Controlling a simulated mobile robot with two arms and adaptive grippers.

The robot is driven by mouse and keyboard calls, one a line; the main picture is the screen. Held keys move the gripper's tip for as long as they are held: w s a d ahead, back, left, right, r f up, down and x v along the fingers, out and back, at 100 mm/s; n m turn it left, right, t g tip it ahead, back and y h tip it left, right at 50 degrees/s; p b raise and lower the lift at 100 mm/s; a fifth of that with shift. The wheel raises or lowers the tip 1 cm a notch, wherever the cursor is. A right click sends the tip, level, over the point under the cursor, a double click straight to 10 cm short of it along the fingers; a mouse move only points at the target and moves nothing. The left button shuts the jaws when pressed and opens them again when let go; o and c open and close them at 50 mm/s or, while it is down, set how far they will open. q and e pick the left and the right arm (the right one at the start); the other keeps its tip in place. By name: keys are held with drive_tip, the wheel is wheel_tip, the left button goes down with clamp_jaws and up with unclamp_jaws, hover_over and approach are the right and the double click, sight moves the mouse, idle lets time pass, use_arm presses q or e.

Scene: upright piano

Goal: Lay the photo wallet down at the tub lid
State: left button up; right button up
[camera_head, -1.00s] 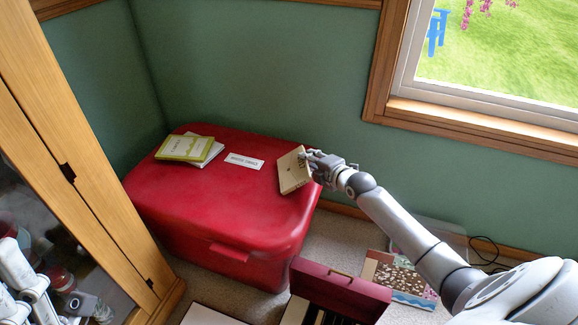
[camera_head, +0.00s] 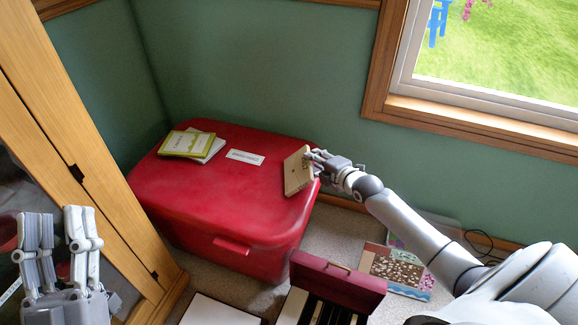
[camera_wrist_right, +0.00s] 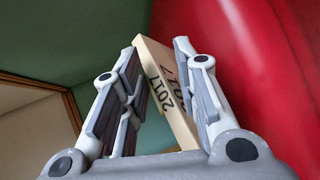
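The photo wallet (camera_head: 297,173) is a thin tan block at the right end of the red tub lid (camera_head: 225,190). It stands tilted, and I cannot tell whether its lower edge touches the lid. My right gripper (camera_head: 314,158) holds it by its right side. In the right wrist view the wallet (camera_wrist_right: 168,97), marked "2017", sits between the two fingers of that gripper (camera_wrist_right: 158,85). My left gripper (camera_head: 60,230) is empty, its fingers apart and pointing up, in front of the cabinet.
Green and white booklets (camera_head: 186,144) lie at the lid's back left, beside a white label (camera_head: 245,157). The lid's middle and front are clear. A wooden cabinet (camera_head: 100,170) stands left; a piano part with keys (camera_head: 325,305) is below.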

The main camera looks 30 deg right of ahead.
use_arm(q)
drive_tip(key=shift+w+f+g, duration=0.3)
drive_tip(key=shift+f+g, duration=0.1)
drive_tip(key=shift+f, duration=0.05)
use_arm(e)
drive_tip(key=shift+s, duration=0.1)
